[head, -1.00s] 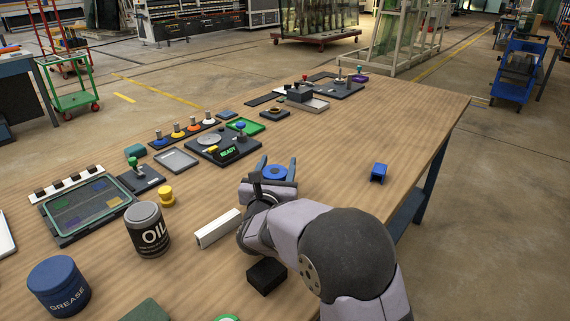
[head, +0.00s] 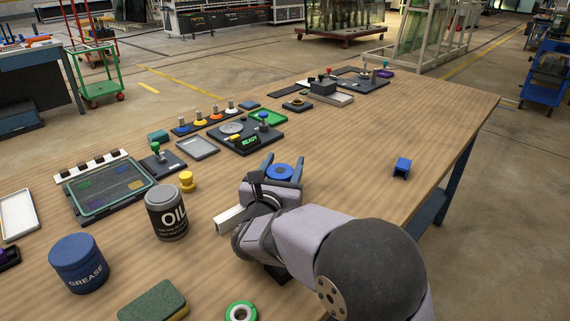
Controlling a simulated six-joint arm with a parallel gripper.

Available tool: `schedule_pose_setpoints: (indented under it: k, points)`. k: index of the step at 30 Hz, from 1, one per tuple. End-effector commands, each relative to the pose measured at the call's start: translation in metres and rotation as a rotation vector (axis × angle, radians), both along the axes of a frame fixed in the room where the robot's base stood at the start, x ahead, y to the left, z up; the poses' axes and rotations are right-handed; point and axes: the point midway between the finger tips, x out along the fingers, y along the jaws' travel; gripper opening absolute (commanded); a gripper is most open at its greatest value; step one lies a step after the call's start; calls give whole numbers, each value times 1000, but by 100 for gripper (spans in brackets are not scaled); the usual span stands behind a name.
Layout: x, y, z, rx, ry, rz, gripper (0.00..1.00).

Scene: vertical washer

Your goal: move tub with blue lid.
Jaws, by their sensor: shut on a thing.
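A dark blue tub marked GREASE (head: 78,265), with a blue lid, stands upright on the wooden table at the lower left. My gripper (head: 282,163) is well to the right of the tub and farther back, apart from it. Its two fingers are on either side of a blue ring-shaped thing (head: 280,172), and it is shut on this. The lower part of the blue ring-shaped thing is hidden by my gripper, and I cannot tell whether it touches the table.
An OIL can (head: 166,213) and a yellow knob-like piece (head: 187,181) stand between tub and gripper. A white bar (head: 230,218) lies beside my arm. A sponge (head: 153,301) and green ring (head: 240,312) lie in front. The table's right side is mostly clear around a blue bracket (head: 402,168).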

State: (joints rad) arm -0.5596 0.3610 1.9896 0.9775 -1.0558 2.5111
Motion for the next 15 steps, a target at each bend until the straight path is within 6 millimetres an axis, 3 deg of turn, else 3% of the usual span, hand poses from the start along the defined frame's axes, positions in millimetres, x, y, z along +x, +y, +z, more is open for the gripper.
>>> schedule_pose_setpoints:
  k: [2, 3, 5, 15]
  points:
    - [0, 0, 1, 1, -1, 0, 23]
    - [0, 0, 1, 1, -1, 0, 56]
    - [0, 0, 1, 1, -1, 0, 70]
    - [-1, 0, 0, 1, -1, 1, 73]
